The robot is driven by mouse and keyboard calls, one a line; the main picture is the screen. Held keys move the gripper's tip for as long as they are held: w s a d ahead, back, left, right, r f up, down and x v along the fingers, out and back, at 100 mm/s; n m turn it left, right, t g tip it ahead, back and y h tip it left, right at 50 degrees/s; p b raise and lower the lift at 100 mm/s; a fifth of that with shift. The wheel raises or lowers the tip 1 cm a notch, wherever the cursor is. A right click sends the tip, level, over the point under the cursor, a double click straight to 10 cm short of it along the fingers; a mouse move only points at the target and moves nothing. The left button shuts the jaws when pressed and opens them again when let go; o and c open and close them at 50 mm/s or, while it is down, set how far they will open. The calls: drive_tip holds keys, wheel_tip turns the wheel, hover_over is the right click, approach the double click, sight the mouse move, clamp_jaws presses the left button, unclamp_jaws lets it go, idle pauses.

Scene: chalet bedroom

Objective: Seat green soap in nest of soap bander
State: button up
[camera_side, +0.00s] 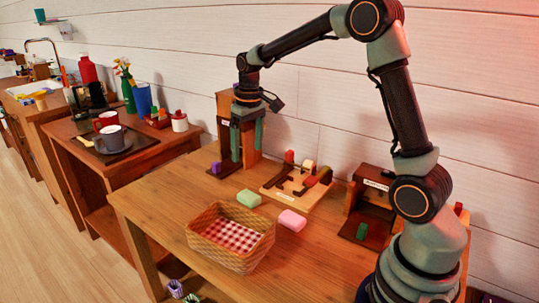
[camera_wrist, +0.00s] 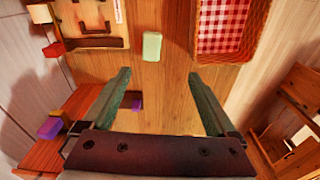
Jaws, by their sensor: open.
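The green soap (camera_side: 248,198) is a pale green block lying flat on the wooden table. It also shows in the wrist view (camera_wrist: 152,46), beyond and between my fingertips. My gripper (camera_side: 247,152) is open and empty, pointing down above the table, behind the soap in the side view; its two green fingers show apart in the wrist view (camera_wrist: 158,75). A pale board with dark brown brackets (camera_side: 288,194) lies right of the soap and looks like the soap bander; part of it shows in the wrist view (camera_wrist: 118,30). Its nest cannot be made out clearly.
A wicker basket (camera_side: 252,262) with a red checked lining stands in front of the green soap. A pink soap (camera_side: 292,220) lies near the board. A tall wooden stand (camera_side: 222,104) is behind my gripper. A dark wooden holder (camera_side: 352,196) stands at right.

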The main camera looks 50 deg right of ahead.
drive_tip(key=g, duration=0.1)
hover_over(249, 195)
wheel_tip(249, 195, down, 5)
wheel_tip(249, 195, down, 12)
drive_tip(key=shift+f, duration=0.1)
clamp_jaws()
idle(0.5)
